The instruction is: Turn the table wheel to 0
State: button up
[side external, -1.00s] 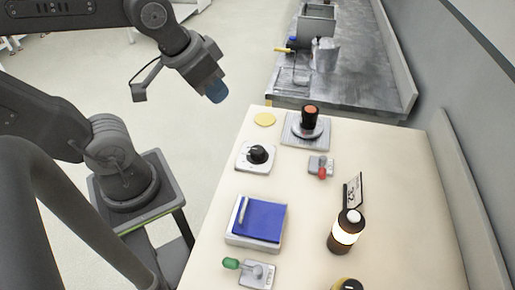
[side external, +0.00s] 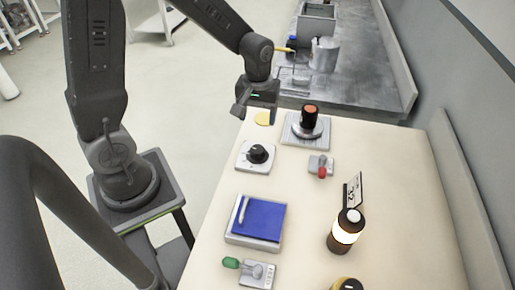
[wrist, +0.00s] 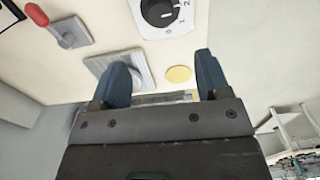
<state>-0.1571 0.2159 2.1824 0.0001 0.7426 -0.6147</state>
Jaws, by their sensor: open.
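The dial that looks like the table wheel is a black knob (side external: 258,154) on a white square plate near the table's left edge. In the wrist view the knob (wrist: 158,10) is cut by the top edge, with figures 0, 1 and 2 printed around it. Which figure it points at is not clear. My gripper (side external: 260,98) is above the far left corner of the table, beyond the dial and apart from it. In the wrist view its two blue fingers (wrist: 160,72) are spread wide with nothing between them.
A yellow disc (wrist: 179,74) lies near the fingers. An orange-topped black object (side external: 309,118) stands on a grey plate to the right. A red-handled switch (side external: 322,168), blue-topped box (side external: 262,220), green-handled switch (side external: 250,270) and dark bottle (side external: 346,230) stand nearer. Bare tabletop lies between them.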

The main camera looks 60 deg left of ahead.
aim_at(257, 148)
notch_tip(257, 148, down, 13)
jog(key=shift+r, duration=0.15)
dwell(0.4)
jog(key=c, duration=0.9)
jog(key=shift+c, duration=0.2)
